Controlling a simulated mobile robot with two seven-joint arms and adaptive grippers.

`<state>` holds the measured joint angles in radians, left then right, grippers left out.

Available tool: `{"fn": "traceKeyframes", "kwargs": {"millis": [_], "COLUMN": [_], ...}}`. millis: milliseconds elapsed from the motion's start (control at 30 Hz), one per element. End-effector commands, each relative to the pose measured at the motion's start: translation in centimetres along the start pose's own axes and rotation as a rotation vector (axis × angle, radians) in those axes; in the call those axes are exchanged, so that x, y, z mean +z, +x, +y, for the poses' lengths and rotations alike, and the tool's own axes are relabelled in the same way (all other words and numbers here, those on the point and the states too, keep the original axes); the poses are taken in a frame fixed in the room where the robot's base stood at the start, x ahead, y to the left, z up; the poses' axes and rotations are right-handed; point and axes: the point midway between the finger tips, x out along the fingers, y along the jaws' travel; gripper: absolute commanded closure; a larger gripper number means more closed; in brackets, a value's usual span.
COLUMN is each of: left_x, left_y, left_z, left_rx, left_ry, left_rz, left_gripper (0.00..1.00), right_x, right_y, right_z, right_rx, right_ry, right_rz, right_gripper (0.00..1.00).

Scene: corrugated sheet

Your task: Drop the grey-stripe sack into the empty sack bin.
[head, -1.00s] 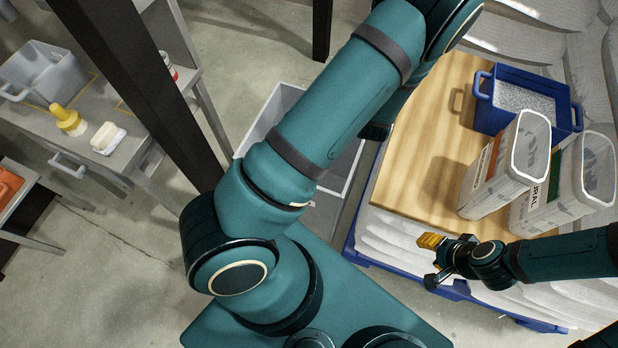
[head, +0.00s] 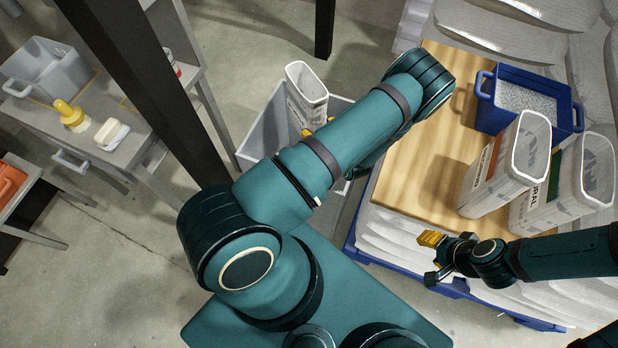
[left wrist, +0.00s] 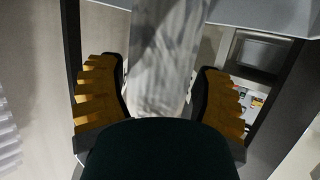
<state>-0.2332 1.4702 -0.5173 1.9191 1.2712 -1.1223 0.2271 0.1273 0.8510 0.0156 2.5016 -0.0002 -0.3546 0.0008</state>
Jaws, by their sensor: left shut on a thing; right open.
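The grey-stripe sack (head: 307,88), a pale open-topped sack with dark lettering, is upright over the grey bin (head: 262,138) in the head view. My left gripper (head: 318,128) is shut on it, mostly hidden behind my left arm. In the left wrist view the sack (left wrist: 165,50) stands between the yellow-padded fingers of the left gripper (left wrist: 162,95). The sack's lower part is hidden, so I cannot tell how far it is inside the bin. My right gripper (head: 437,260) is open and empty by the near edge of the pallet stack.
A sack with an orange-brown label (head: 485,175) and one with a green label (head: 545,195) stand on a wooden board (head: 420,175). A blue tub of grey granules (head: 520,97) is behind them. A dark post (head: 150,90) rises left of the bin, beside a grey bench (head: 110,165).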

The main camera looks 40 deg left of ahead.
Motion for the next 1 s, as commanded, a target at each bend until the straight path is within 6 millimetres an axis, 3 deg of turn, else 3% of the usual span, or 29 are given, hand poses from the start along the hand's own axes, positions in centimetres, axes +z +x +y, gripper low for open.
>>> {"fn": "traceKeyframes", "kwargs": {"millis": [267, 600, 633, 700, 1000], "left_x": [3.1, 3.4, 3.4, 3.4, 3.3], "left_y": [1.1, 1.2, 1.2, 1.2, 1.1], "left_z": [0.0, 0.0, 0.0, 0.0, 0.0], "left_rx": [0.000, 0.001, 0.001, 0.001, 0.001], "left_ry": [0.000, 0.001, 0.001, 0.001, 0.001], "left_rz": [0.000, 0.000, 0.000, 0.000, 0.000], "left_gripper": [0.73, 0.73, 0.24, 0.00, 0.00], "right_x": [-0.2, -0.3, -0.3, -0.3, -0.3], "right_y": [2.2, 2.4, 2.4, 2.4, 2.4], "right_z": [0.8, 0.9, 0.9, 0.9, 0.9], "right_rx": [0.001, 0.001, 0.001, 0.001, 0.001], "right_ry": [-0.001, -0.002, -0.002, -0.002, -0.002], "right_rz": [0.011, 0.013, 0.013, 0.013, 0.013], "right_gripper": [0.53, 0.53, 0.53, 0.53, 0.53]}}
